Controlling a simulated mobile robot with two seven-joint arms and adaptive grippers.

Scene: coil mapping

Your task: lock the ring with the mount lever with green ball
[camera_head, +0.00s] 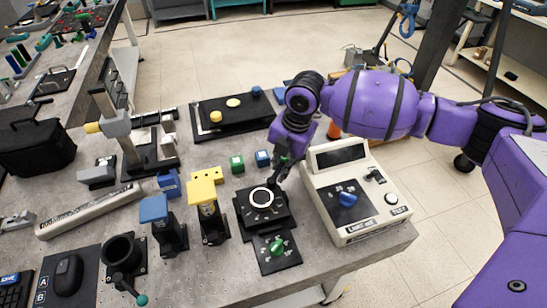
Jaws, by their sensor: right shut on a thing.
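A white ring (262,198) shows on top of a square black stage (248,222) near the table's middle front. My right gripper (278,181) reaches down to the ring's upper right edge and is shut, apparently on the ring. Its fingertips are small and dark here, so the exact contact is unclear. A round black mount (122,252) stands at the front left, its cup facing up. Its lever ends in a green ball (142,300) toward the front. I cannot make out whether the cup holds anything. My left gripper is not in view.
A white control box (370,205) with a blue knob stands right of the stage. A black plate with a green knob (276,247) lies in front. Yellow-topped (203,192) and blue-topped (153,208) posts stand between stage and mount. A mouse (68,275) lies left of the mount.

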